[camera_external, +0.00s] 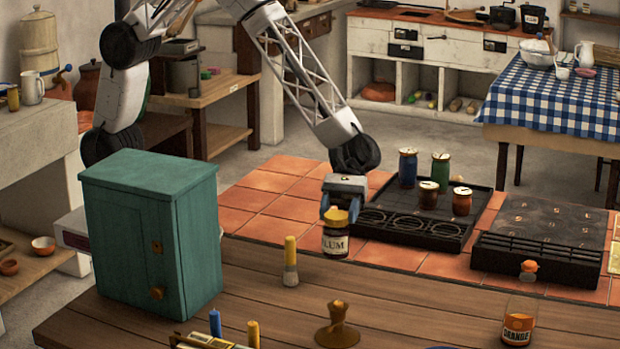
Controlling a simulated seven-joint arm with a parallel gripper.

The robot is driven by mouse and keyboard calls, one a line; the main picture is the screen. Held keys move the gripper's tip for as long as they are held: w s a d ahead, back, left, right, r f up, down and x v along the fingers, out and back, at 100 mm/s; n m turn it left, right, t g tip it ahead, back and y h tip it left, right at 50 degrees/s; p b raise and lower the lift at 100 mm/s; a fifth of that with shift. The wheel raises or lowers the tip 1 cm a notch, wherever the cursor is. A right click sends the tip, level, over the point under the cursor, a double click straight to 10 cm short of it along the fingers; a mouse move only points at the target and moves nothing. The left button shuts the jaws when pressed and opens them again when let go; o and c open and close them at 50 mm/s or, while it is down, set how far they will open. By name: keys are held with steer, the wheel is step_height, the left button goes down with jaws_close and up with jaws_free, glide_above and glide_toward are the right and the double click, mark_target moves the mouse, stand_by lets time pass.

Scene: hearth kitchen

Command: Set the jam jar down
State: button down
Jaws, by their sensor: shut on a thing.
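The jam jar (335,243) is a dark jar with a yellowish top and a pale label reading "LUM", its first letter hidden. It hangs upright from my gripper (340,212), whose blue-tipped fingers are shut on its top. The jar is left of the black tray (447,232), near the back edge of the wooden table. I cannot tell whether its base touches anything. A second jar (518,322), with an orange label reading "ORANGE", stands on the table at front right.
Several lidded jars, one blue (407,170) and one green (440,172) among them, stand in the tray's back. Its front rings look empty. A brush (290,262), a brown stand (337,328) and a green cabinet (150,235) are nearby. A black slotted box (540,240) is right.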

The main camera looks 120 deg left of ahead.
steer(key=shift+w+d+f, duration=0.1)
steer(key=shift+w+d, duration=0.1)
steer(key=shift+w, duration=0.65)
steer(key=shift+w+d+f, duration=0.1)
steer(key=shift+w+d, duration=0.1)
steer(key=shift+w, duration=0.7)
steer(key=shift+w+d, duration=0.2)
steer(key=shift+w, duration=0.65)
steer(key=shift+f, duration=0.1)
steer(key=shift+f, duration=1.65)
steer(key=shift+f, duration=0.15)
steer(key=shift+c, duration=1.7)
jaws_free()
steer(key=v, duration=1.2)
